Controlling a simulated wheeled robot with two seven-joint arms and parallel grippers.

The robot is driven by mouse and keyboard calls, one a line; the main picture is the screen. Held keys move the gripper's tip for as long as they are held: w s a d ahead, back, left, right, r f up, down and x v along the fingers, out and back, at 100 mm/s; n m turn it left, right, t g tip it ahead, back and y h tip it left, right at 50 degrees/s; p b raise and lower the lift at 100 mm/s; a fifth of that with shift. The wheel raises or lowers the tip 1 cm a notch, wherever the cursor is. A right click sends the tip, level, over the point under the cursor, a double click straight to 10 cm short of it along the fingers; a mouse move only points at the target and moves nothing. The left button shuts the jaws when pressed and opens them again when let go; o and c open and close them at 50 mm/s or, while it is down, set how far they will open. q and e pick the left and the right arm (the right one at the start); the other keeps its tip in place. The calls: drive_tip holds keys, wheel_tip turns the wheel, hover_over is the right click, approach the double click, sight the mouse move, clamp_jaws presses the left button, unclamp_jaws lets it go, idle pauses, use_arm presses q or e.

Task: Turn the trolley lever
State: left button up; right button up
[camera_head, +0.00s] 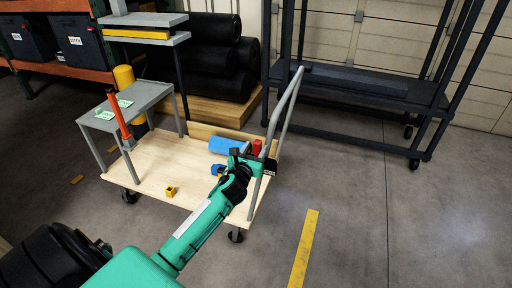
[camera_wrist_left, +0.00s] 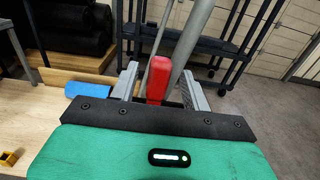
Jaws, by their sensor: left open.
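The trolley (camera_head: 165,165) has a pale wooden deck and a grey tube handle (camera_head: 284,112) at its right end. A small red lever (camera_head: 257,147) shows near that handle. My left gripper (camera_head: 244,157) reaches over the deck to the handle end, close to the lever. In the left wrist view the red lever (camera_wrist_left: 158,78) stands between the two open grey fingers (camera_wrist_left: 160,85), with the grey tube just behind it. I cannot tell whether a finger touches it. The lever's base is hidden by my gripper. My right gripper is not in view.
A blue roll (camera_head: 227,145) and a yellow block (camera_head: 171,191) lie on the deck. A grey stand (camera_head: 140,96) with an orange-red upright handle (camera_head: 119,115) is at the left. A dark rack (camera_head: 365,85) stands behind. The floor at right is clear.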

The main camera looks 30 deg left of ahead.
use_arm(q)
drive_tip(key=shift+w+a, duration=0.15)
drive_tip(key=shift+w, duration=0.55)
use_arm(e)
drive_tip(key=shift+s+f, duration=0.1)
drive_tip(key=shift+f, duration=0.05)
use_arm(q)
drive_tip(key=shift+c, duration=0.2)
clamp_jaws()
